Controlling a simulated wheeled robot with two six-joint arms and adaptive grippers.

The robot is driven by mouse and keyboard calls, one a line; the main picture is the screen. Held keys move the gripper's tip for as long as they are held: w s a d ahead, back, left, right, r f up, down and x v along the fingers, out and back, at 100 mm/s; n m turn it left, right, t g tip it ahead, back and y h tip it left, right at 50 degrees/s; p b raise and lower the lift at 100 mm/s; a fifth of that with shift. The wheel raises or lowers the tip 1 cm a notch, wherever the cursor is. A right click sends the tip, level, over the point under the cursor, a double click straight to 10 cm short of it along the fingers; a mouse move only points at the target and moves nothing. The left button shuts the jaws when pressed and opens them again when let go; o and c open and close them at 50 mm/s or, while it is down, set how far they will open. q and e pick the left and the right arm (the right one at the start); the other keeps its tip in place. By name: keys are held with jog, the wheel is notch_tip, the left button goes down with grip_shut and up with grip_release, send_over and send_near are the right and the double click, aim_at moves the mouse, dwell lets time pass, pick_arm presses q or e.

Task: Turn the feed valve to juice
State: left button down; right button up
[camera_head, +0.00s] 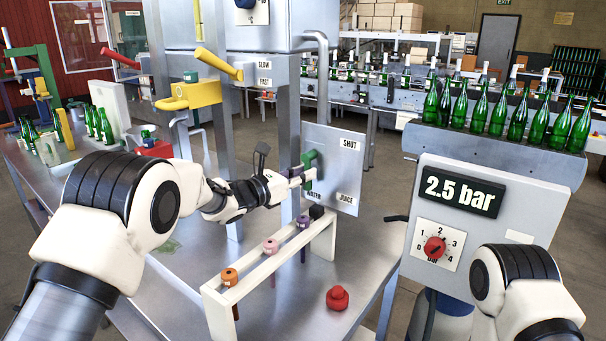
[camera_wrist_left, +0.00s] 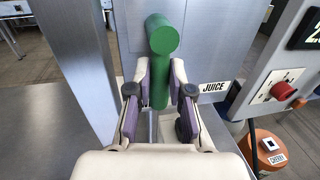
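The green feed valve handle (camera_head: 309,160) sits on a grey metal panel (camera_head: 335,142) marked SHUT at top, WATER at lower left and JUICE (camera_head: 347,198) at lower right. In the left wrist view the green handle (camera_wrist_left: 160,90) hangs down from its round hub, with the JUICE label (camera_wrist_left: 213,87) to its right. My left gripper (camera_head: 300,176) is at the handle. In the wrist view its two purple-padded fingers (camera_wrist_left: 160,88) flank the handle closely and appear shut on it. My right gripper is out of view; only part of that arm shows at lower right.
A white rack (camera_head: 262,272) with orange, pink and purple-topped tools stands below the panel. A red knob-shaped piece (camera_head: 337,298) lies on the metal table to its right. A pressure box (camera_head: 483,222) reading 2.5 bar, with green bottles above, stands at right.

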pick_arm(q)
jog(key=shift+f, duration=0.1)
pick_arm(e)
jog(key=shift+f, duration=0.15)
